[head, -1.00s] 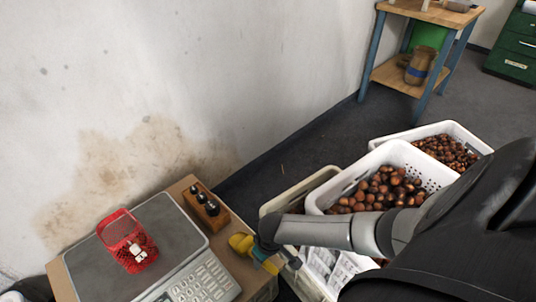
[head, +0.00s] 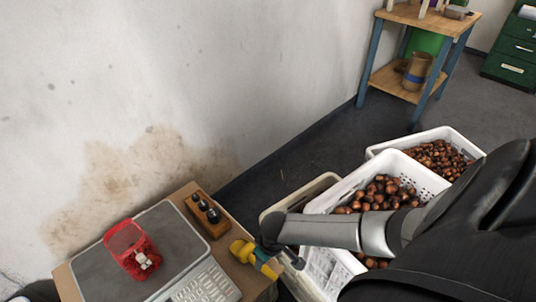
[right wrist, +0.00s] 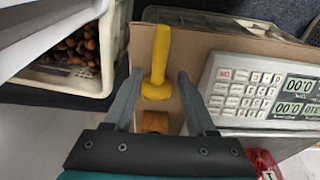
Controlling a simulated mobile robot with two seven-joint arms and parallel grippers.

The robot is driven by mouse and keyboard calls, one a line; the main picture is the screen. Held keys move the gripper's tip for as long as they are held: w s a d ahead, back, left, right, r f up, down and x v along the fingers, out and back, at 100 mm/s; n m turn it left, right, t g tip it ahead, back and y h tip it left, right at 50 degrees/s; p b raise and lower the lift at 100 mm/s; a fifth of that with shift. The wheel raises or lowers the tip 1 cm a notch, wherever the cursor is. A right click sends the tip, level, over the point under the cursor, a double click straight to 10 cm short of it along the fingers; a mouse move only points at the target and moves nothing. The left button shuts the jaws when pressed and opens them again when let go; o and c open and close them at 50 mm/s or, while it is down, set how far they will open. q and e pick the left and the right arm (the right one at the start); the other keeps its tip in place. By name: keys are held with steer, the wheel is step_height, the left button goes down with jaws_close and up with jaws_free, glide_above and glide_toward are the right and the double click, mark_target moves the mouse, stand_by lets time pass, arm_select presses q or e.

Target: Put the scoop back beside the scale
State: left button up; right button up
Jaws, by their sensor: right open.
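The yellow scoop (head: 241,250) lies on the brown board beside the scale (head: 180,232), at the scale's right in the head view. In the right wrist view the yellow scoop (right wrist: 159,55) has its handle pointing up the picture and its rounded end low. My right gripper (right wrist: 160,80) is open, one finger on each side of the scoop's rounded end, with gaps visible on both sides. In the head view my arm hides much of that gripper. The scale (right wrist: 258,90) stands to the right in the wrist view. My left gripper is not in view.
A red net bag (head: 124,241) sits on the scale plate. A wooden block with dark weights (head: 207,216) stands between scale and wall. White crates of chestnuts (head: 345,190) stand right of the board. A workbench (head: 425,15) is at the back.

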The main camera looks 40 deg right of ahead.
step_height(320, 180, up, 5)
steer(key=p, duration=0.3)
steer(key=s+a+r+n+t+y, duration=0.15)
steer(key=s+a, duration=0.25)
steer(key=a, duration=0.7)
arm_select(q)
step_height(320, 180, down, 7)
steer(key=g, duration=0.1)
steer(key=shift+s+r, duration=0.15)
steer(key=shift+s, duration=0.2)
arm_select(e)
steer(key=shift+h, duration=0.75)
steer(key=shift+s+d+r, duration=0.3)
steer(key=shift+s+r, duration=0.2)
steer(key=shift+s, duration=0.2)
steer(key=shift+s+d+r, duration=0.3)
steer(key=shift+s+r, duration=0.2)
steer(key=shift+s, duration=0.2)
steer(key=shift+s+d+r, duration=0.3)
steer(key=shift+s+r, duration=0.2)
steer(key=shift+s, duration=0.2)
